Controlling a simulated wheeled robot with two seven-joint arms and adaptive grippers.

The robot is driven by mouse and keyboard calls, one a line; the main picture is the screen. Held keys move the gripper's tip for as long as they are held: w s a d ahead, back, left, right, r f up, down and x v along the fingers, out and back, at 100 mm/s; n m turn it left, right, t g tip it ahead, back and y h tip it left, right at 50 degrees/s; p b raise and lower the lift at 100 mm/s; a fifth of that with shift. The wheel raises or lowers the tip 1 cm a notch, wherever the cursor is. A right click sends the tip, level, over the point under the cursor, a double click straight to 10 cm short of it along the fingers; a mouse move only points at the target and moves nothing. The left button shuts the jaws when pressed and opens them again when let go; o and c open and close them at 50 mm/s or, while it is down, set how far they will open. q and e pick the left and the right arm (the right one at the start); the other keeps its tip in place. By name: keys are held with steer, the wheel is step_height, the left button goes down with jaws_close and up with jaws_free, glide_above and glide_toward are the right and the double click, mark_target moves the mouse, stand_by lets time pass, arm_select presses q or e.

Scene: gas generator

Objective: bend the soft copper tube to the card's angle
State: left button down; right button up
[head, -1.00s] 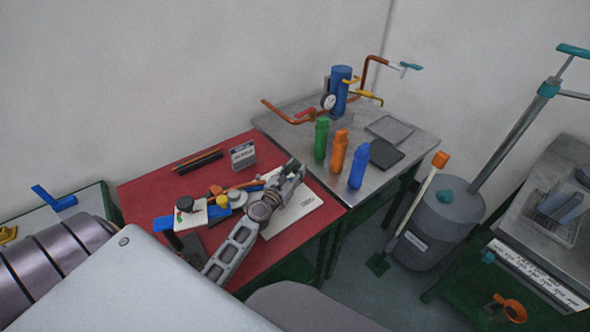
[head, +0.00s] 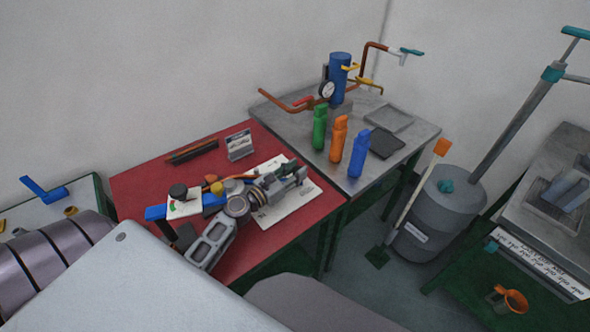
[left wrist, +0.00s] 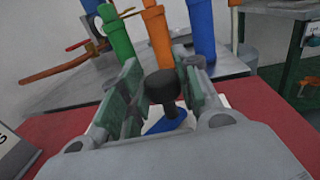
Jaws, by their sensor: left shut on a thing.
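My left gripper (head: 294,174) is over the right part of the red bench, above a white sheet (head: 307,194). In the left wrist view its fingers (left wrist: 160,92) close on a dark grey knob-like part (left wrist: 163,88), with a blue piece (left wrist: 166,122) beneath it. Whether these belong to the bending tool is unclear. A small card (head: 239,145) stands at the back of the bench. Left of my wrist are a white plate (head: 183,209) with a dark round knob, and a blue bar (head: 156,213). I cannot pick out the copper tube for sure. My right gripper is not in view.
A brown rod and a dark rod (head: 193,154) lie at the bench's back left. Green (head: 319,129), orange (head: 338,140) and blue (head: 359,154) bottles stand on the grey table, before a blue cylinder (head: 340,75) with copper pipes. A grey drum (head: 437,228) stands right.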

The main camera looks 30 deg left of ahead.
arm_select(q)
steer(key=shift+s+d+f+m+h, duration=0.1)
steer(key=shift+s+d+m+h, duration=0.2)
steer(key=shift+s+h, duration=0.25)
steer(key=shift+s+d+m+g+h+b, duration=0.15)
steer(key=shift+s+m+g+h+b, duration=0.2)
steer(key=shift+s+b, duration=0.15)
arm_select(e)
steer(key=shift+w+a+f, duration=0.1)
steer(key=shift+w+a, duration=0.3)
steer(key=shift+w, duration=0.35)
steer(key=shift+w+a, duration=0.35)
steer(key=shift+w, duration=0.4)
arm_select(q)
steer(key=c, duration=1)
jaws_free()
steer(key=shift+c, duration=0.2)
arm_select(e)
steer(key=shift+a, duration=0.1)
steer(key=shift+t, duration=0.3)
arm_select(q)
steer(key=shift+w, duration=0.1)
